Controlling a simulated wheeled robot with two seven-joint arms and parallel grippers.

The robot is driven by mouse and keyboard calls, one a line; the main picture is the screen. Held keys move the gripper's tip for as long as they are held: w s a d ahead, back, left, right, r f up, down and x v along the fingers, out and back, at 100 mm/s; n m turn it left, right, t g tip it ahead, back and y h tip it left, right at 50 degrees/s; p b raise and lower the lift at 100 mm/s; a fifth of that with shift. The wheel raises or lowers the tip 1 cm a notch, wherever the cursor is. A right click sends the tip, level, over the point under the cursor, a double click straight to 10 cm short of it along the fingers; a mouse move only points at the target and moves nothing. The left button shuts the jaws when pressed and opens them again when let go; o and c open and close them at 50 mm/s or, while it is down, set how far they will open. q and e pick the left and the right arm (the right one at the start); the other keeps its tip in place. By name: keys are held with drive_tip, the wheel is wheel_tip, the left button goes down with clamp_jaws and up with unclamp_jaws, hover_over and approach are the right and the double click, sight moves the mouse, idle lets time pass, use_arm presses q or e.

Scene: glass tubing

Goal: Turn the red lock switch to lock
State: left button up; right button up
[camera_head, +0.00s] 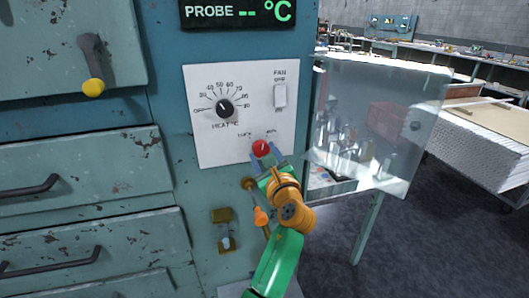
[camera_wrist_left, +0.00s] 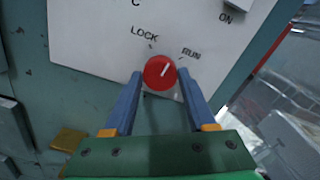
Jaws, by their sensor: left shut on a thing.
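The red lock switch (camera_head: 261,148) is a round knob at the bottom of the white control panel (camera_head: 206,140). It also shows in the left wrist view (camera_wrist_left: 159,72), with LOCK printed at its upper left and RUN at its upper right. Its white pointer line slants up and right, toward the RUN side. My left gripper (camera_head: 262,157) reaches the knob from below. In the left wrist view its blue fingers (camera_wrist_left: 160,80) are on either side of the red knob, shut on it. My right gripper is not in view.
The black heat dial (camera_head: 224,108) and the white fan switch (camera_head: 280,96) sit above on the panel. A clear hinged panel (camera_head: 385,125) stands to the right. Below are a brass fitting (camera_head: 222,216) and an orange-tipped lever (camera_head: 261,216). Drawers (camera_head: 80,185) are at left.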

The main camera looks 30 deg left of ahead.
use_arm(q)
drive_tip(key=n, duration=0.2)
drive_tip(key=shift+f+n, duration=0.1)
drive_tip(key=shift+n, duration=0.3)
drive_tip(key=n, duration=0.2)
drive_tip(key=shift+n+b, duration=0.4)
drive_tip(key=n+b, duration=0.1)
drive_tip(key=n, duration=0.2)
drive_tip(key=shift+n, duration=0.8)
drive_tip(key=shift+r+b, duration=0.25)
drive_tip(key=shift+b, duration=0.05)
drive_tip(key=o, duration=1.4)
drive_tip(key=shift+f, duration=0.1)
drive_tip(key=shift+c, duration=0.2)
drive_tip(key=shift+w+a+f, duration=0.1)
drive_tip(key=shift+w+f, duration=0.05)
